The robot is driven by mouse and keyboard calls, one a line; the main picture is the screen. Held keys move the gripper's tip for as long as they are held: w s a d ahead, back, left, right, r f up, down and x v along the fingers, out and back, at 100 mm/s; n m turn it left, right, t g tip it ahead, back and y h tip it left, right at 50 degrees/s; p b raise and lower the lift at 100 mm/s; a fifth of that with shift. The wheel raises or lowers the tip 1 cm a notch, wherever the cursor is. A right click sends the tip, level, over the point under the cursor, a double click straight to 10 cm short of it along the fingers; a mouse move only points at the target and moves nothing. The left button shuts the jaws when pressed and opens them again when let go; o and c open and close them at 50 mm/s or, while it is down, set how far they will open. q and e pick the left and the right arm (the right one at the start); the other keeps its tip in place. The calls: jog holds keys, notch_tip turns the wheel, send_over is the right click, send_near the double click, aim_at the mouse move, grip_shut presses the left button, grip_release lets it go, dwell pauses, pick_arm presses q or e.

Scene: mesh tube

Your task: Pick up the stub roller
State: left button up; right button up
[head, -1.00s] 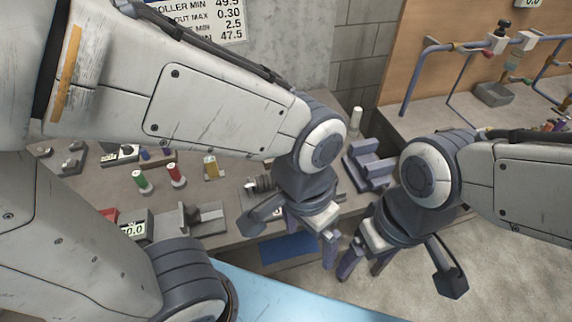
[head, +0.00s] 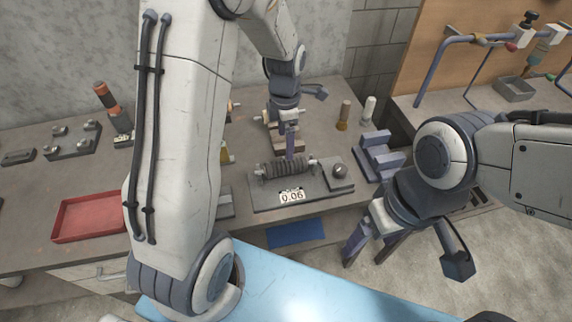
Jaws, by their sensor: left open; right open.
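I cannot tell for certain which piece is the stub roller. A dark ribbed roller (head: 287,168) with light ends lies across a grey fixture (head: 325,186) whose display reads 0.06. Two short upright cylinders, a brass one (head: 344,116) and a white one (head: 368,109), stand at the back right of the bench. My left gripper (head: 288,148) is open and points down just behind the ribbed roller, overlapping it in the picture. I cannot tell whether they touch. My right gripper (head: 368,250) is open and empty, low in front of the bench's right end.
A purple-grey stepped block (head: 377,155) stands right of the fixture. A red tray (head: 88,217) lies at the left, with an orange and black upright piece (head: 108,101) behind it. My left arm hides part of the bench. Bare bench (head: 335,92) shows at the back.

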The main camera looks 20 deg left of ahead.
aim_at(286, 162)
pick_arm(q)
notch_tip(286, 162, down, 4)
jog(key=shift+s+r, duration=0.1)
jog(key=shift+r, duration=0.05)
jog(key=f+p, duration=0.1)
jog(key=f, duration=0.1)
jog(key=f+p, duration=0.1)
jog(key=f, duration=0.1)
jog(key=shift+s+d+f, duration=0.15)
jog(key=shift+s+f, duration=0.05)
jog(key=shift+f, duration=0.6)
grip_shut()
